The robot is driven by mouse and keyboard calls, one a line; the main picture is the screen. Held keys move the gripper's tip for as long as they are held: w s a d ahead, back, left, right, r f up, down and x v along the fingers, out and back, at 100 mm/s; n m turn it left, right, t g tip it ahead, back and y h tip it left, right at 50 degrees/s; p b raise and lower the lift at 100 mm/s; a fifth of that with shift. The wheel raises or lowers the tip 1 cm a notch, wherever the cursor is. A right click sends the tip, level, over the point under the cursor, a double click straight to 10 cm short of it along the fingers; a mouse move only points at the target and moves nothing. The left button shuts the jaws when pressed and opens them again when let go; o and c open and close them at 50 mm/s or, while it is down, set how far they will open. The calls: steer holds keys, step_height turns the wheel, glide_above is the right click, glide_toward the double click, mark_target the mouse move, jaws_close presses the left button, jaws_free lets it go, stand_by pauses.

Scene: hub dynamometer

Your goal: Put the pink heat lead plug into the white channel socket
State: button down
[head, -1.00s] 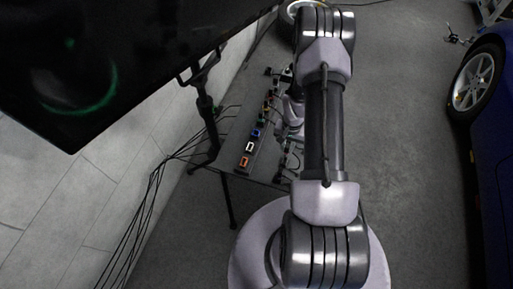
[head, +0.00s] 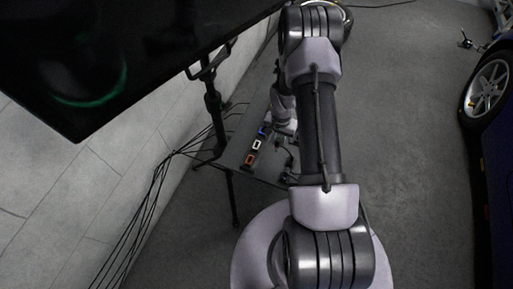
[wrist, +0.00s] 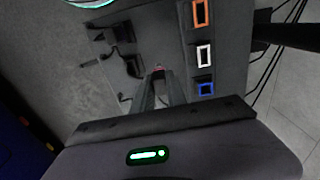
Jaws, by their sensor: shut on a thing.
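The white channel socket (wrist: 204,55) is a white-rimmed slot in the wrist view, between the orange-rimmed socket (wrist: 200,13) and the blue-rimmed socket (wrist: 206,88). In the head view the white socket (head: 256,145) also shows. My gripper (wrist: 158,72) is shut, with a small pinkish-red bit at its fingertips, which I take as the pink heat lead plug (wrist: 158,68). Most of the plug is hidden by the fingers. The gripper is left of the white socket in the wrist view, apart from it. In the head view my arm hides the fingertips.
Black plugs with leads (wrist: 131,66) lie left of the fingertips in the wrist view. The table (wrist: 165,25) is bare between them and the socket strip. A large dark screen (head: 110,60) overhangs at the left in the head view, on a black stand (head: 212,120).

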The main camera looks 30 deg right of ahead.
steer(key=w+a+b, duration=0.2)
steer(key=w+a, duration=0.3)
steer(key=w, duration=0.1)
steer(key=shift+w+a, duration=0.35)
stand_by(0.3)
steer(key=shift+f+b, duration=0.4)
steer(key=shift+b, duration=0.2)
steer(key=shift+f, duration=0.15)
steer(key=shift+f+b, duration=0.45)
steer(key=shift+f, duration=0.9)
steer(key=c, duration=1.3)
jaws_free()
steer(key=shift+o, duration=0.2)
